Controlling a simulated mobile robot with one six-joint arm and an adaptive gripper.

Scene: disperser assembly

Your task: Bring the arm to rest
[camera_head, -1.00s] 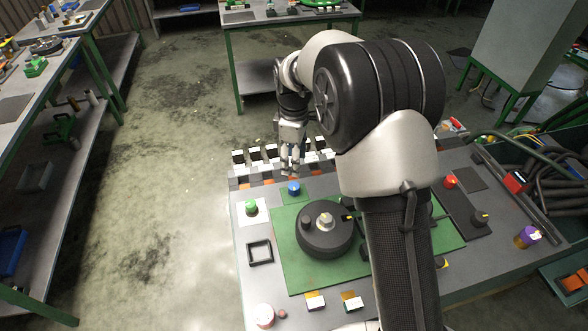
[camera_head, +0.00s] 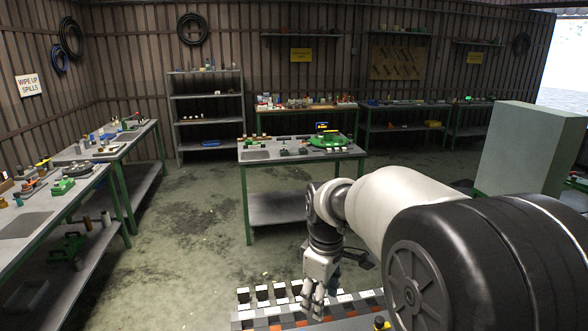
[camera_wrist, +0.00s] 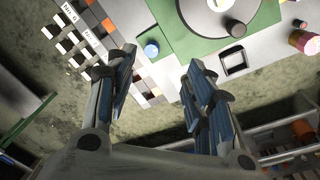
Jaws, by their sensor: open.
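My gripper (camera_head: 314,300) hangs pointing down at the lower middle of the head view, over the back edge of the near workbench. In the wrist view its two fingers (camera_wrist: 160,95) stand wide apart, with nothing between them but the view of the bench edge and floor. My arm reaches in from the lower right of the head view.
A row of white-topped blocks (camera_head: 263,293) lines the near bench's back edge. Another green-legged bench (camera_head: 262,153) stands beyond, benches (camera_head: 20,225) line the left, and a pale cabinet (camera_head: 528,155) stands right. The floor (camera_head: 200,230) between is open.

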